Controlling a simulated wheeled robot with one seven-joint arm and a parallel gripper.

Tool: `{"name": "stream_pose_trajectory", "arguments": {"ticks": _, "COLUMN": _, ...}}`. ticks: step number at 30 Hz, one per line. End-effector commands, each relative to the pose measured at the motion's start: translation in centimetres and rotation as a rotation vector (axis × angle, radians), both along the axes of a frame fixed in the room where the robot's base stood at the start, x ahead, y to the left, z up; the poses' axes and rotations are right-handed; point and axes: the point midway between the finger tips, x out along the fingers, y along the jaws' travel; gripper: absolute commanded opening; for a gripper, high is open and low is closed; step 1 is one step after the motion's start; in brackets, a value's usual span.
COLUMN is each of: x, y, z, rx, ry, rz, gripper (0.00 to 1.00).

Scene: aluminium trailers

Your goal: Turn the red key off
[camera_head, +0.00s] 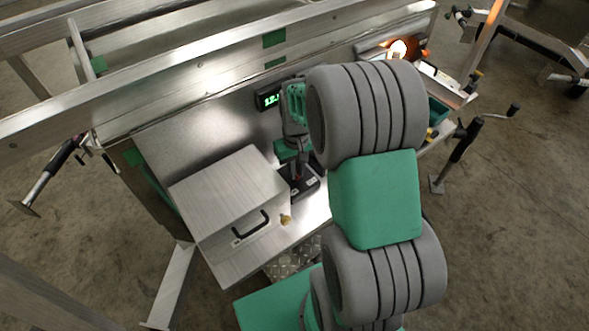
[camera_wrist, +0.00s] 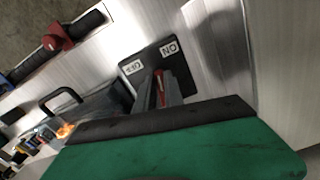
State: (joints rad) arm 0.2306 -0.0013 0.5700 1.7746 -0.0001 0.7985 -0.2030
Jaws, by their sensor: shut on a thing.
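The red key (camera_wrist: 160,82) stands at a black switch plate (camera_wrist: 148,64) with white ON and OFF labels in the wrist view. My gripper (camera_wrist: 166,92) is shut on the key, and its fingers hide much of it. In the head view my gripper (camera_head: 298,168) points down at the black switch base (camera_head: 308,188) on the metal worktop. The key's exact angle is hard to tell.
A metal box (camera_head: 225,190) with a black handle stands just left of the switch base. A small display (camera_head: 268,99) with green digits is behind. A glowing lamp (camera_head: 398,48) and a green bin (camera_head: 438,110) are at the right.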

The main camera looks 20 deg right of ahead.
Motion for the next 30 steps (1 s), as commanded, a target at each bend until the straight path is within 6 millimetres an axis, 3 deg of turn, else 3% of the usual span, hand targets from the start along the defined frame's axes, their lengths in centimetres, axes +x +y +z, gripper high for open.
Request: {"name": "stream_pose_trajectory", "arguments": {"ticks": 30, "x": 0.6, "y": -1.3, "z": 0.0, "rx": 0.000, "ry": 0.000, "rz": 0.892, "gripper": 0.00}}
